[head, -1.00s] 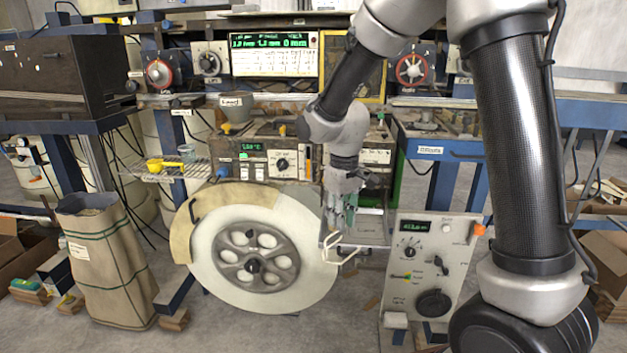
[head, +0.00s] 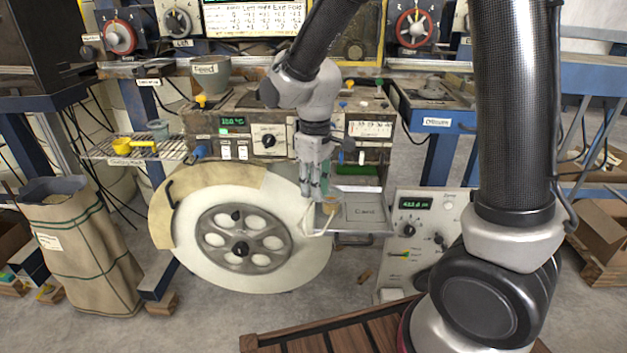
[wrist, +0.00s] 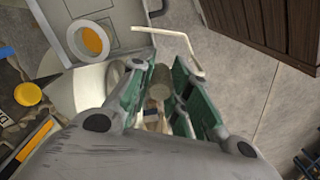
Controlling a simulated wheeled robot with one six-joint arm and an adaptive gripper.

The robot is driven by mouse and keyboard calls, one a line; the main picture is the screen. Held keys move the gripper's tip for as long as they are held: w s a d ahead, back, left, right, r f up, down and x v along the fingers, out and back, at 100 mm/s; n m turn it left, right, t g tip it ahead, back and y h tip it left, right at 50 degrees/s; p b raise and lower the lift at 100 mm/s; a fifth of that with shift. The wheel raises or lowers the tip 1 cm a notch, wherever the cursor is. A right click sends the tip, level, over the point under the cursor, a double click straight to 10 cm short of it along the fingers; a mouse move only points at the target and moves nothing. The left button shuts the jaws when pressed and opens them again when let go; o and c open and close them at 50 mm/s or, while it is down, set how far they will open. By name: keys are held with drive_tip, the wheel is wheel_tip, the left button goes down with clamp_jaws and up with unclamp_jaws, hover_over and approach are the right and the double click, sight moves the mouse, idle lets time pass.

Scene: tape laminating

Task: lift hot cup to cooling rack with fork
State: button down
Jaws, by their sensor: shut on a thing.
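My gripper (head: 316,190) is shut on the fork, with its green-padded fingers on either side of a pale handle (wrist: 158,84) in the wrist view. The fork's cream bent prongs (wrist: 165,31) stick out beyond the fingertips. In the head view the cup (head: 331,203) is small and partly hidden by the gripper. The wire cooling rack (head: 104,152) is at the left.
A large white reel (head: 292,258) stands below the gripper. A control box (head: 415,230) is to the right. A slatted wooden piece (head: 330,335) lies in front.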

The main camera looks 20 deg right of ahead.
drive_tip(key=shift+w+d+f, duration=0.15)
drive_tip(key=shift+f, duration=0.35)
drive_tip(key=shift+w+d+f, duration=0.1)
drive_tip(key=shift+w+f, duration=0.05)
drive_tip(key=shift+f, duration=0.35)
drive_tip(key=w+d, duration=0.7)
drive_tip(key=w, duration=0.2)
drive_tip(key=shift+r, duration=0.2)
idle(0.6)
wheel_tip(320, 180, up, 7)
idle(1.4)
drive_tip(key=shift+r, duration=0.1)
drive_tip(key=shift+s, duration=0.1)
drive_tip(key=s+a+r, duration=0.2)
drive_tip(key=s+r, duration=0.3)
drive_tip(key=r, duration=0.1)
drive_tip(key=shift+s, duration=0.3)
idle(0.6)
